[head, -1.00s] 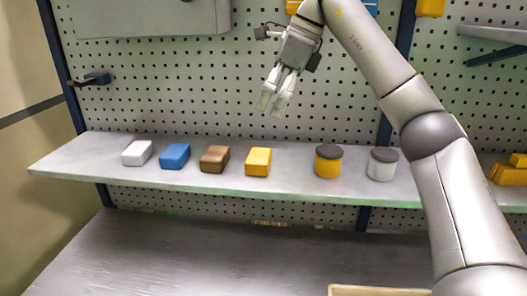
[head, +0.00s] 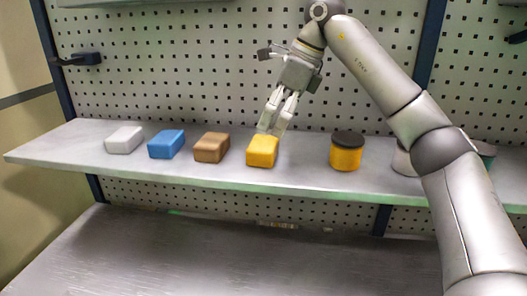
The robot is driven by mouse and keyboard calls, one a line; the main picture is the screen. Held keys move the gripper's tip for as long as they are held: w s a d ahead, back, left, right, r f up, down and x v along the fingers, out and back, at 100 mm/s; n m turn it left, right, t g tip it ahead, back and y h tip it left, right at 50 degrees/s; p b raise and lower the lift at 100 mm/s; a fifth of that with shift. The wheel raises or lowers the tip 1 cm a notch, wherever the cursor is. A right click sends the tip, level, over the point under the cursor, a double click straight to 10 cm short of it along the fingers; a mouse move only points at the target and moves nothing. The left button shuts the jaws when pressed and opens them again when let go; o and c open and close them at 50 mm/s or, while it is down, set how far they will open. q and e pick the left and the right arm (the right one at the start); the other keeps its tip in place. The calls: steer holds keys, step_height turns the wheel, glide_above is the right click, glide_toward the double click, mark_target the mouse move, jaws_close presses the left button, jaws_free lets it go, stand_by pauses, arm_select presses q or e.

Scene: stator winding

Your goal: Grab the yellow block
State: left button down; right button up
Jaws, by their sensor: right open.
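The yellow block (head: 262,152) sits on the shelf, at the right end of a row of blocks. My right gripper (head: 274,124) is open, pointing down, with its fingertips at the upper right edge of the yellow block. The fingers overlap the block's top in the picture; I cannot tell whether they touch it. My left gripper is not in view.
The shelf (head: 300,178) also holds a brown block (head: 212,147), a blue block (head: 166,144), a white block (head: 124,139) and a yellow jar with a dark lid (head: 347,152). A white jar (head: 402,160) is partly hidden behind my arm. A perforated panel (head: 180,60) stands behind.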

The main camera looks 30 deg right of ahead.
mark_target(263, 143)
steer(key=shift+a+f, duration=0.3)
steer(key=shift+f, duration=0.3)
steer(key=p+x, duration=0.1)
steer(key=x, duration=0.3)
steer(key=shift+a+f+p, duration=0.15)
steer(key=shift+p, duration=0.25)
steer(key=shift+w+a+f, duration=0.1)
steer(key=shift+w+f, duration=0.05)
steer(key=shift+f, duration=0.25)
steer(key=c, duration=1)
steer(key=shift+c, duration=0.5)
steer(key=shift+r, duration=0.15)
